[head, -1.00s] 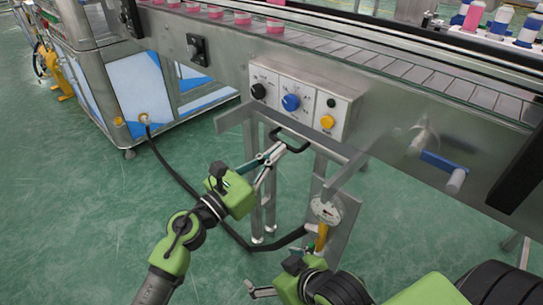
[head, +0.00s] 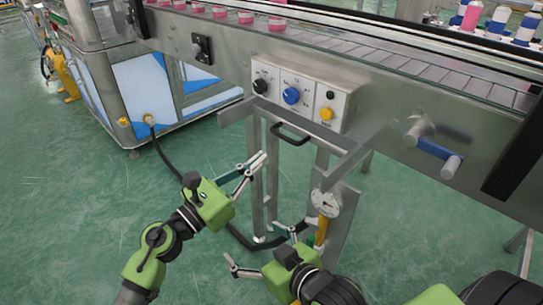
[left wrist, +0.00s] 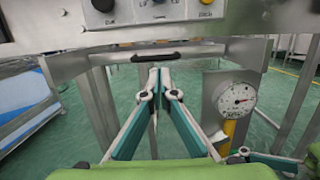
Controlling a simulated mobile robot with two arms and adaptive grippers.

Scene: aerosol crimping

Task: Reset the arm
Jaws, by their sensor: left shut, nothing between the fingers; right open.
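My left gripper (head: 258,160) is shut and empty in the head view, below and left of the black handle (head: 290,133) on the metal stand. In the left wrist view its fingertips (left wrist: 159,72) meet below the black handle (left wrist: 154,57) and look apart from it. My right gripper (head: 258,248) is lower in the head view, open and empty, left of the stand's gauge. Part of the right gripper also shows at the lower right of the left wrist view (left wrist: 268,160).
A control box (head: 303,92) with knobs hangs on the conveyor side above the stand. A round gauge (head: 326,203) with a yellow grip (head: 321,232) is on the stand's right. A blue crank handle (head: 434,149) juts out at right. Green floor (head: 75,200) is clear at left.

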